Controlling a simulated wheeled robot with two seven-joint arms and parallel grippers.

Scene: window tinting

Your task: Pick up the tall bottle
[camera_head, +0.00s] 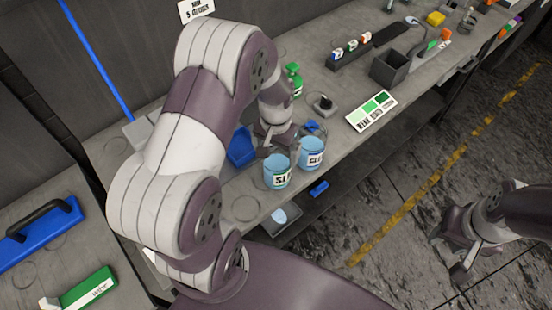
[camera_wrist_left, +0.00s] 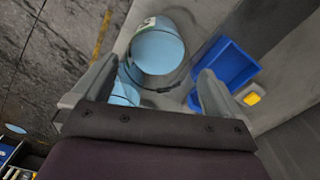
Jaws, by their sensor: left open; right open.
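A green bottle (camera_head: 294,80) with a pale label stands on the grey bench in the head view, just beyond my left forearm; I cannot tell whether it is the tall bottle. No bottle can be made out in the left wrist view. My left gripper (camera_head: 274,140) is open above the bench, close to two light blue buckets, and its fingers (camera_wrist_left: 156,72) show nothing held. My right gripper (camera_head: 452,257) is open and empty, out over the floor at the right, away from the bench.
Labelled blue buckets (camera_head: 277,174) (camera_head: 312,154) stand near the bench's front edge. A blue bin (camera_head: 241,146) (camera_wrist_left: 228,66) sits beside my left gripper. Farther along are a colour card (camera_head: 371,110), a dark open box (camera_head: 390,69) and a rack of small bottles (camera_head: 351,50).

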